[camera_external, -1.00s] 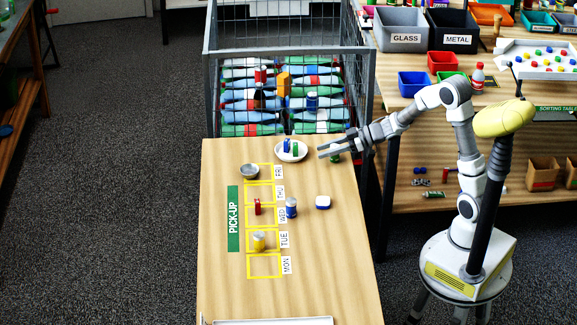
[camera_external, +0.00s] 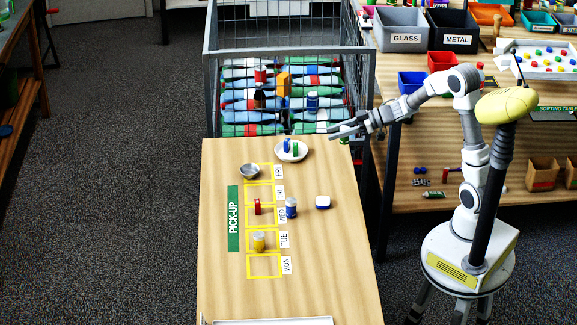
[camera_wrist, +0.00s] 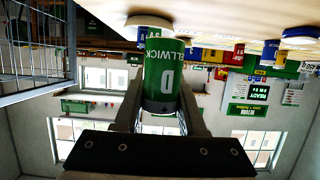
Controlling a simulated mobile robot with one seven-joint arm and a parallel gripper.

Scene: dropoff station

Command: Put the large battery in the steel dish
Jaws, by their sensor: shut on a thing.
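The steel dish (camera_external: 250,172), a small grey round bowl, stands at the FRI square, left of and nearer than my gripper. The dish looks empty. I cannot make it out in the wrist view.
A white plate (camera_external: 291,152) with small blue and green batteries stands between gripper and dish. A red item (camera_external: 257,208), a blue can (camera_external: 291,208), a yellow can (camera_external: 258,241) and a blue-white tub (camera_external: 323,202) stand nearer. A wire cage (camera_external: 288,60) rises behind the table.

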